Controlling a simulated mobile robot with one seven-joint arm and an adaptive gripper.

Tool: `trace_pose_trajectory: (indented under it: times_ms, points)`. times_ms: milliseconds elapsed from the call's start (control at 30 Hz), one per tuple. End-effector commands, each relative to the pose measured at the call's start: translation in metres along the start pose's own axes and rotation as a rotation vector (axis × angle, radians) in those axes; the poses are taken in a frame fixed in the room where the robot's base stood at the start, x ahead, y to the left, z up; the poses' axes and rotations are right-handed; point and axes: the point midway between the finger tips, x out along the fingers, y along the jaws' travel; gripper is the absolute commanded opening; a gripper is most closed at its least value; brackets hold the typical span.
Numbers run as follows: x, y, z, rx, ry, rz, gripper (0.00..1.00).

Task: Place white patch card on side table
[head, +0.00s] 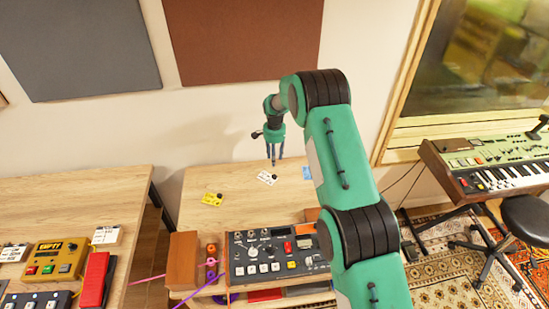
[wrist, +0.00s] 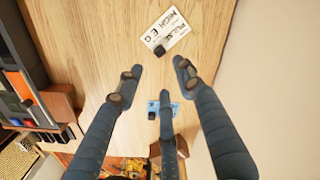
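The white patch card (head: 266,178), with dark lettering and a small black knob, lies flat on the wooden table with the mixer (head: 190,220). It also shows in the wrist view (wrist: 178,30), near the top. My gripper (head: 273,163) points down just above the table by this card. In the wrist view its three fingers (wrist: 160,75) are spread apart with nothing between them, and the card lies beyond the fingertips. A second wooden table (head: 130,190) stands at the left; I cannot tell which one is the side table.
A yellow card (head: 212,199) lies left of the white one, and a blue card (head: 306,172) lies right. A mixer-like unit (head: 275,252) fills the table front. Pedals, including a red one (head: 96,280), crowd the left table's front; its back is clear.

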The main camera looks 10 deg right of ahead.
Motion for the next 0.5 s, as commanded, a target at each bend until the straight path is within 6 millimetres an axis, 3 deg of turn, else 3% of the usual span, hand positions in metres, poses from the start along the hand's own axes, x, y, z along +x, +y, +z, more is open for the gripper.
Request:
trace_pose_trajectory:
  times_ms: [500]
  points:
    - [-0.0088,0.0016,0.0005,-0.005,0.003,-0.003,0.38]
